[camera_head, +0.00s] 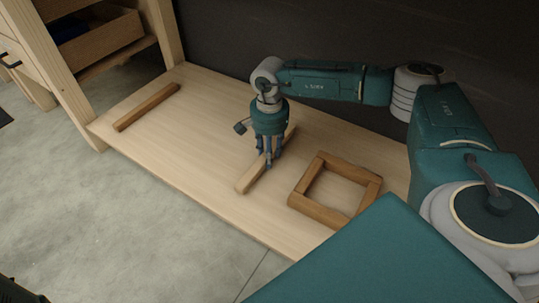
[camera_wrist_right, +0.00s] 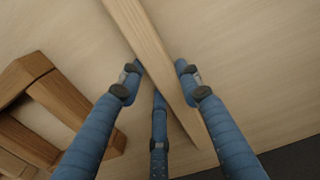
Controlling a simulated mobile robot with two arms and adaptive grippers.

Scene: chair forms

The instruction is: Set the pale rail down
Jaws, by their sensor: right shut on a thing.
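The pale rail (camera_head: 248,180) lies along the middle of the wooden bench top (camera_head: 208,160) in the head view. My right gripper (camera_head: 269,162) points down over it with its blue fingers around it. In the right wrist view the rail (camera_wrist_right: 150,48) runs from the top middle to the lower right, and my right gripper's fingers (camera_wrist_right: 160,75) sit on both sides of it. Whether the rail touches the bench is hard to tell. My left gripper does not show clearly.
A square frame of brown wooden bars (camera_head: 322,212) lies to the right of the rail. A single brown bar (camera_head: 146,107) lies at the left. A wooden drawer unit (camera_head: 103,38) stands at the far left. The bench between the brown bar and rail is clear.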

